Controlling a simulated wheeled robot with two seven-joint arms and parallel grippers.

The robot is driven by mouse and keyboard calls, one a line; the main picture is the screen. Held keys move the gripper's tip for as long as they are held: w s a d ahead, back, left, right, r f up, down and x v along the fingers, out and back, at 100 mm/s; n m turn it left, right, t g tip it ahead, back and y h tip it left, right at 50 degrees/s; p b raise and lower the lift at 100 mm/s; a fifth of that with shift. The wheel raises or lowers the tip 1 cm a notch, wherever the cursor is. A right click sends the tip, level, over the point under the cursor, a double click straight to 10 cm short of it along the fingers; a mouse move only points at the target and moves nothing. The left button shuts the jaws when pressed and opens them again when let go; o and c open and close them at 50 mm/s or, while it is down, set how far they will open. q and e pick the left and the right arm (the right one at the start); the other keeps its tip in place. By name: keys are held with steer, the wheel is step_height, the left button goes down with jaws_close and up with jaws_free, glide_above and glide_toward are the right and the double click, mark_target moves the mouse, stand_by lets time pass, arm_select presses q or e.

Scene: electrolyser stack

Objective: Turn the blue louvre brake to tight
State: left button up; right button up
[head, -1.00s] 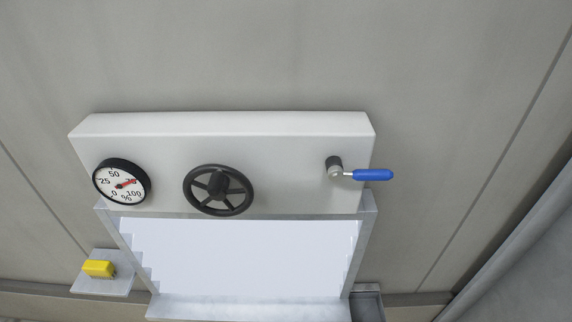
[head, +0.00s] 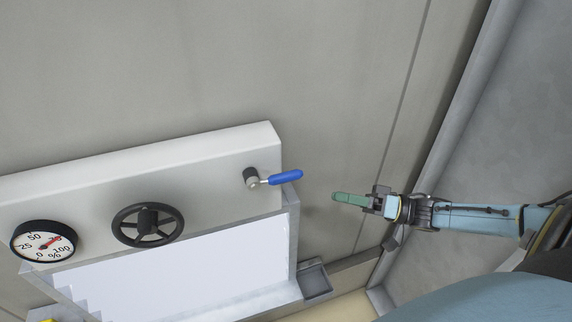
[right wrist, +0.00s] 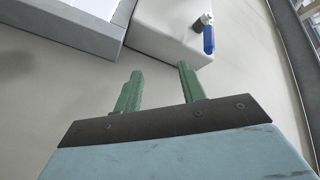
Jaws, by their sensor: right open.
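The blue louvre brake (head: 285,177) is a lever with a blue grip on a grey pivot at the right end of a white panel. Its grip points right, past the panel's edge. It also shows in the right wrist view (right wrist: 208,40), beyond the fingers. My right gripper (head: 336,198) is to the right of the lever and apart from it, its green fingers pointing left toward the panel. In the right wrist view its two fingers (right wrist: 158,80) stand apart with nothing between them. My left gripper is not in view.
The white panel (head: 100,182) also carries a black handwheel (head: 147,225) and a round percent gauge (head: 43,241). Below is a framed pale opening (head: 180,265). A small grey tray (head: 315,281) sits at its lower right. A grey wall stands at the right.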

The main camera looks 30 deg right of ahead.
mark_target(286, 181)
step_height(286, 181, up, 7)
steer(key=s+a+g+y, duration=0.2)
steer(key=g+y, duration=0.1)
steer(key=y, duration=0.1)
steer(key=shift+n+t+h, duration=0.3)
steer(key=shift+t, duration=0.1)
steer(key=p+x, duration=0.2)
steer(key=x, duration=1.1)
steer(key=shift+w+a+f+p, duration=0.1)
steer(key=shift+w+a+p, duration=0.05)
steer(key=shift+a+p, duration=0.15)
steer(key=shift+d, duration=0.1)
steer(key=shift+c, duration=0.2)
jaws_close()
